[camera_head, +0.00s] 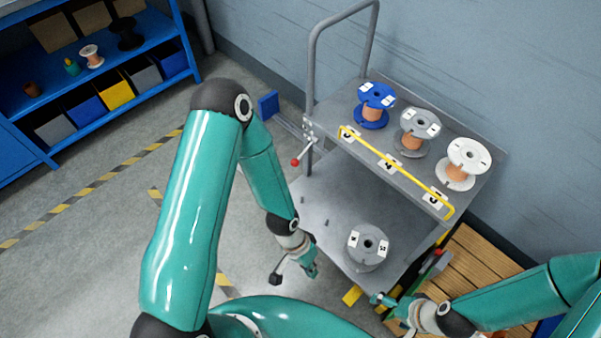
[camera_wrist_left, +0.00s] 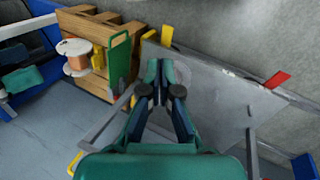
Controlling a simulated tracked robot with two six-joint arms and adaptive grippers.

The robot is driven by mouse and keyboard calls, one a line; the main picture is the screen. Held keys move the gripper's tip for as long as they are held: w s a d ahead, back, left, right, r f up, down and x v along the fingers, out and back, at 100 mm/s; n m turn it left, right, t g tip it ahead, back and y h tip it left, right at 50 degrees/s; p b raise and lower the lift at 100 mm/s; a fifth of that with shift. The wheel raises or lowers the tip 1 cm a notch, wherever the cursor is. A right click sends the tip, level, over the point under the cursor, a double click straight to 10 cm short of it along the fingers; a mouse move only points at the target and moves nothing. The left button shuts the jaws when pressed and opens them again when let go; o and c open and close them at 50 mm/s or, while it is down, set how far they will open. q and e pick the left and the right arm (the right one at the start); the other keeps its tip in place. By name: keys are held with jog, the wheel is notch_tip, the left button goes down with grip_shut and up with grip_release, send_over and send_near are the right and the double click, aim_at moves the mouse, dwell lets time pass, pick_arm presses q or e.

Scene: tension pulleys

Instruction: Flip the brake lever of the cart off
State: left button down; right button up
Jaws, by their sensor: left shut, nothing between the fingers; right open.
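The grey cart (camera_head: 330,215) stands against the wall in the head view. A lever with a red knob (camera_head: 295,162) sticks out near the base of its left handle post, slanting down to the left. My left gripper (camera_head: 312,272) is shut and empty, in front of the cart's lower shelf and well below the lever in the picture. Its closed fingers also show in the left wrist view (camera_wrist_left: 160,72), over the grey cart surface. My right gripper (camera_head: 386,303) is open near the cart's front right corner, apart from the lever.
Blue, grey and white spools (camera_head: 376,105) stand on the top shelf behind a yellow rail (camera_head: 395,172). A grey spool (camera_head: 368,248) sits on the lower shelf. A wooden pallet (camera_head: 482,262) lies right of the cart. A blue shelf rack (camera_head: 165,45) is at left.

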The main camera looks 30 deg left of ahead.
pick_arm(q)
notch_tip(320, 180, down, 12)
jog(key=w+m+g+y+b, duration=0.2)
jog(key=w+m+b, duration=0.1)
jog(key=m+b, duration=0.3)
jog(key=w+a+f+m+t+y+b, duration=0.2)
jog(key=w+a+f+m+y+b, duration=0.55)
jog(key=w+a+f+b, duration=0.35)
jog(key=w+a+r+m+t+y+b, duration=0.15)
jog(key=w+t+y+b, duration=0.3)
jog(key=w, duration=0.75)
jog(key=w+d+r+m+t+y+b, duration=0.1)
jog(key=w+r+t+y+b, duration=0.2)
jog(key=w+r+y, duration=0.2)
notch_tip(320, 180, up, 3)
jog(key=shift+w+b, duration=0.35)
jog(key=shift+w, duration=0.5)
pick_arm(e)
notch_tip(320, 180, down, 28)
jog(key=shift+r, duration=0.2)
pick_arm(q)
jog(key=shift+a+f, duration=0.1)
